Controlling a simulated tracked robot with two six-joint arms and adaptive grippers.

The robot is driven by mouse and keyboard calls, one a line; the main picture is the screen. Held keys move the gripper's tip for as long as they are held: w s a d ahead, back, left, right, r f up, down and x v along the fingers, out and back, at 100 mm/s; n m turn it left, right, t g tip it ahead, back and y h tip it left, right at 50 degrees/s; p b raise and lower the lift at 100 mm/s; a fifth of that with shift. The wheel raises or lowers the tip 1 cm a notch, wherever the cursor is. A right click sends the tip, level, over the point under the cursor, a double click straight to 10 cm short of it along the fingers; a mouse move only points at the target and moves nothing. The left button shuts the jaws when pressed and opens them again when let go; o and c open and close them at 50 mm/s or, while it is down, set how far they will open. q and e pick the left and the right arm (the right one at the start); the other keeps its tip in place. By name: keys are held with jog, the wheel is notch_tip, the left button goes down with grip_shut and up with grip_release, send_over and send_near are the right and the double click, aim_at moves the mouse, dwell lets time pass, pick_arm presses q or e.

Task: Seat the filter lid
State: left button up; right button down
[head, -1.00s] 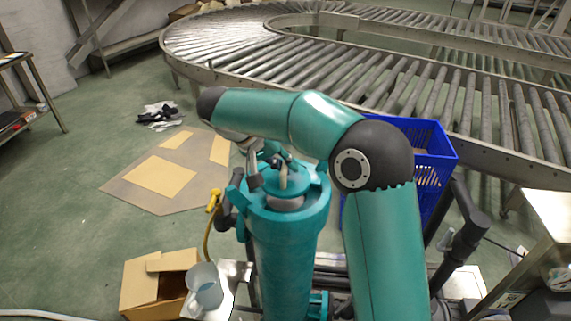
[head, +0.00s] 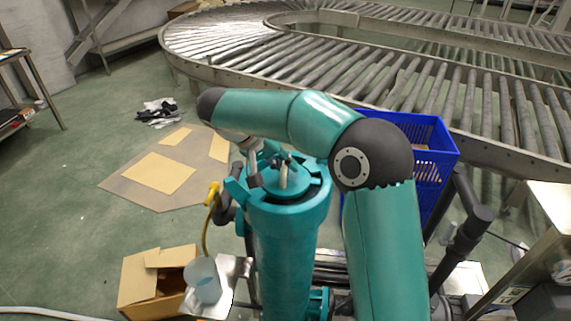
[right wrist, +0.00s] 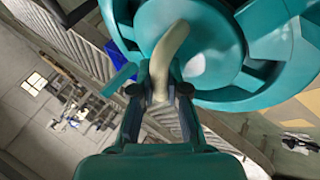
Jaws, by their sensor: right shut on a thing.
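The teal filter housing (head: 283,250) stands upright in the middle of the head view, its mouth upward. The teal round lid (head: 298,178) is at the mouth, with a dark gap along its near edge; I cannot tell whether it sits fully down. Its pale bent handle (head: 284,177) stands up from the middle. My right gripper (head: 272,163) reaches in from above, partly hidden by my arm. In the right wrist view, my right gripper (right wrist: 158,92) is shut on the handle (right wrist: 168,50), with the lid (right wrist: 205,60) beyond the fingers. My left gripper is not in view.
A yellow-handled part (head: 213,194) is beside the housing's left side. A clear jug (head: 204,280) and an open cardboard box (head: 150,285) are at lower left. A blue crate (head: 432,150) stands right, behind my arm. A roller conveyor (head: 400,75) curves across the back.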

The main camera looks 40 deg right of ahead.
jog(key=shift+f+b, duration=0.85)
jog(key=shift+f, duration=0.3)
jog(key=c, duration=1.1)
grip_release()
jog(key=v, duration=1.2)
